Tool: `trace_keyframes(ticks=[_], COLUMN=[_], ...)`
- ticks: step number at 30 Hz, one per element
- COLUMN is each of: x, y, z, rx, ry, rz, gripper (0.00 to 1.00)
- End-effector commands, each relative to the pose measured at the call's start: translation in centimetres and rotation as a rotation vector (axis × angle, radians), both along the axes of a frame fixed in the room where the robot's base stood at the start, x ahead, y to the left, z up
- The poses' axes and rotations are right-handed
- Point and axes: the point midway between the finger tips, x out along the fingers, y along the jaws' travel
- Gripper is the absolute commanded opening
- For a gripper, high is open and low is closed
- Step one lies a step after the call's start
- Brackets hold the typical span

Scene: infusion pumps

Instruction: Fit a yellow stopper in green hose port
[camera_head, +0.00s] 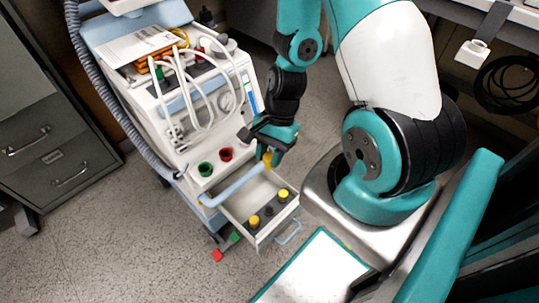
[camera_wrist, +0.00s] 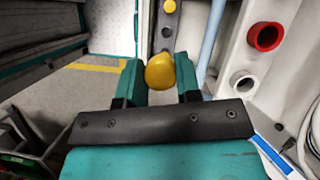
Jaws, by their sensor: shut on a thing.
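My gripper (camera_head: 267,158) is shut on a yellow stopper (camera_head: 267,160), held above the open drawer of the pump cart. In the wrist view the held stopper (camera_wrist: 160,71) sits between the two teal fingers of my gripper (camera_wrist: 160,78). The green hose port (camera_head: 205,169) is on the cart's front panel, left of my gripper, beside the red port (camera_head: 226,154). In the wrist view the red port (camera_wrist: 265,37) shows at the upper right; I cannot make out the green one there. The held stopper is apart from both ports.
Two more yellow stoppers (camera_head: 254,220) (camera_head: 283,194) stand in the open drawer (camera_head: 237,204). A light blue handle bar (camera_head: 235,186) crosses above the drawer. White hoses hang on the cart (camera_head: 177,140). A grey filing cabinet (camera_head: 40,130) stands at left.

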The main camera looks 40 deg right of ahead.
Motion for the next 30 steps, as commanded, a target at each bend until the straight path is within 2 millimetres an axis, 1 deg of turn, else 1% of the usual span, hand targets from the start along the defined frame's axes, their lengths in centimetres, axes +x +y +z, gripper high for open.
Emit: trace_keyframes(ticks=[1,10,11,13,30], x=[0.0,0.0,0.4,1.1,6.6], y=[0.0,-0.1,0.2,0.8,5.6], z=[1.2,5.0,4.2,3.9,4.2], rx=[-0.001,-0.001,-0.002,-0.002,-0.001], ry=[-0.001,-0.001,-0.004,-0.004,-0.002], rz=[0.0,-0.001,0.002,0.004,0.004], gripper=[0.01,0.01,0.01,0.01,0.01])
